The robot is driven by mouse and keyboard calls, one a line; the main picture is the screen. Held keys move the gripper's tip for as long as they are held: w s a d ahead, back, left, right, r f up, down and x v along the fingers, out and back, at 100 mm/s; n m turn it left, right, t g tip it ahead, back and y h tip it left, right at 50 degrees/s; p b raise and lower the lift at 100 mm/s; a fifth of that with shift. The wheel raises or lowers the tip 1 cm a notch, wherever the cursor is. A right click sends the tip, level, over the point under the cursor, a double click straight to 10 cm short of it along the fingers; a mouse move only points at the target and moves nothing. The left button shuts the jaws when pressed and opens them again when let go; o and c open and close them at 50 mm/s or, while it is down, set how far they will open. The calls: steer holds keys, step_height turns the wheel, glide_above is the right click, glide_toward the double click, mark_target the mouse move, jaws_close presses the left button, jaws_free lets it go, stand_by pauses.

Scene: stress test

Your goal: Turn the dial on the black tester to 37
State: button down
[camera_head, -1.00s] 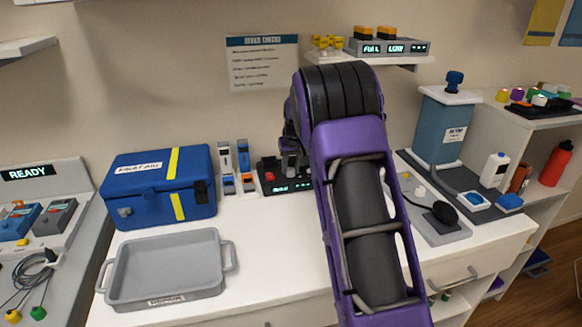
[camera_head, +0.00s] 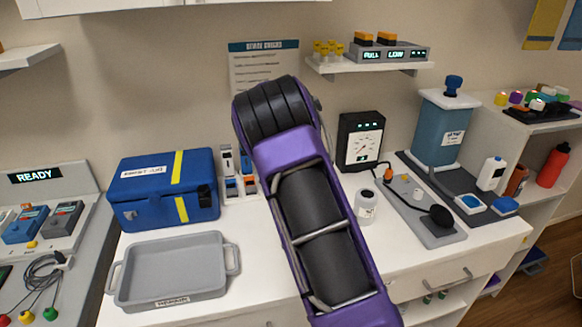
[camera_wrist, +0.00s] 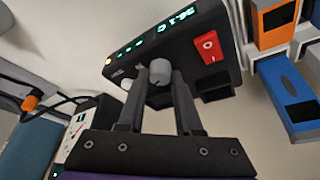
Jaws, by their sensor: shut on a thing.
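The black tester (camera_wrist: 210,40) fills the upper middle of the wrist view, tilted in the picture. Its green display (camera_wrist: 180,20) seems to read about 36.1, but it is small and slanted. A red rocker switch (camera_wrist: 208,47) is on its front. A grey round dial (camera_wrist: 158,75) sits between the fingers of my gripper (camera_wrist: 161,88), which is shut on it. A paler knob (camera_wrist: 126,84) lies just left of the left finger. In the head view my purple arm hides the tester and my gripper.
A black gauge box (camera_head: 360,138) and a white jar (camera_head: 366,205) stand right of my arm. The blue first-aid box (camera_head: 160,190) and orange and blue devices (camera_head: 240,185) are left. A grey tray (camera_head: 170,270) lies in front.

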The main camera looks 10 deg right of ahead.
steer(key=shift+m, duration=0.6)
steer(key=c, duration=0.6)
jaws_free()
steer(key=shift+w+a+p+v, duration=0.1)
steer(key=shift+p+v, duration=0.05)
steer(key=shift+v, duration=2.75)
steer(key=shift+w+a+p+v, duration=0.1)
steer(key=shift+p+v, duration=0.05)
steer(key=shift+v, duration=2.75)
steer(key=shift+w+a+p+v, duration=0.1)
steer(key=shift+p+v, duration=0.05)
steer(key=shift+v, duration=2.75)
